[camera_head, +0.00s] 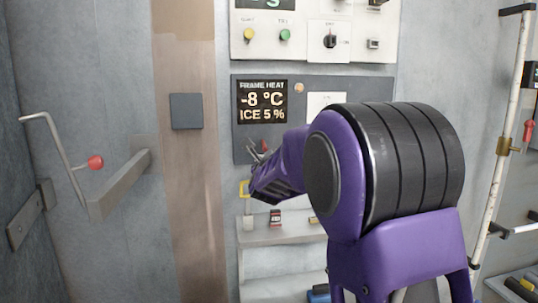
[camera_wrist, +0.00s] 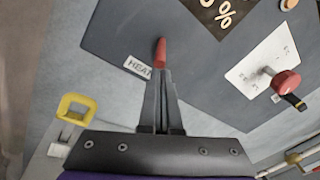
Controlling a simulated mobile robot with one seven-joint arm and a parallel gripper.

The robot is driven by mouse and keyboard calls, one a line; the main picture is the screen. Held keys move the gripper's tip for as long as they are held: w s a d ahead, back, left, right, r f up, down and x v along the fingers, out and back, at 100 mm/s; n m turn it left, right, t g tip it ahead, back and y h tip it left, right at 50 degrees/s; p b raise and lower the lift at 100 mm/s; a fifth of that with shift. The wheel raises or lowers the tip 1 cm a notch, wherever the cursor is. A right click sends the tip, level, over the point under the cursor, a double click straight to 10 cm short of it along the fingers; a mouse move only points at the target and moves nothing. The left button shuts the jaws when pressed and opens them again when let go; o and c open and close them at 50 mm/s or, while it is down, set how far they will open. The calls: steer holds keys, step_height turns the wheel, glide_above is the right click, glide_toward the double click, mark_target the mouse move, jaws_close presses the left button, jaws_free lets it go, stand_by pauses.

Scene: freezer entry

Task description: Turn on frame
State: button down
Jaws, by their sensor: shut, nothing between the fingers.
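The grey frame heat panel (camera_head: 360,88) is on the wall ahead; its display (camera_head: 262,101) reads "FRAME HEAT -8 °C ICE 5 %". A small red-tipped switch (camera_wrist: 160,52) sticks out of the panel beside a label starting "HEA" (camera_wrist: 137,66). It shows as a small red spot in the head view (camera_head: 264,146). My gripper (camera_head: 254,153) is in front of the panel's lower left. In the wrist view its narrow fingers (camera_wrist: 160,82) are shut and empty, their tips right at the switch's lower end. I cannot tell whether they touch it.
A red knob with a black tag (camera_wrist: 286,82) sits on a white plate right of the switch. A yellow loop (camera_wrist: 74,104) is to the left. Above is a white control panel (camera_head: 310,52); below, a shelf (camera_head: 285,237). A door handle (camera_head: 120,185) is at left.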

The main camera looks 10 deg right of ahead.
steer(key=shift+s+r+g+p, duration=0.1)
steer(key=shift+r+g+p, duration=0.3)
steer(key=shift+p, duration=0.3)
steer(key=shift+s+r+g+p, duration=0.2)
steer(key=shift+r+g+p, duration=0.45)
steer(key=shift+r, duration=0.6)
step_height(320, 180, down, 4)
steer(key=s+d+b, duration=0.1)
steer(key=d+b, duration=0.1)
steer(key=b, duration=0.3)
steer(key=s+a+r+p, duration=0.1)
steer(key=s+r+p, duration=0.2)
steer(key=s+r, duration=0.3)
steer(key=shift+v, duration=1.15)
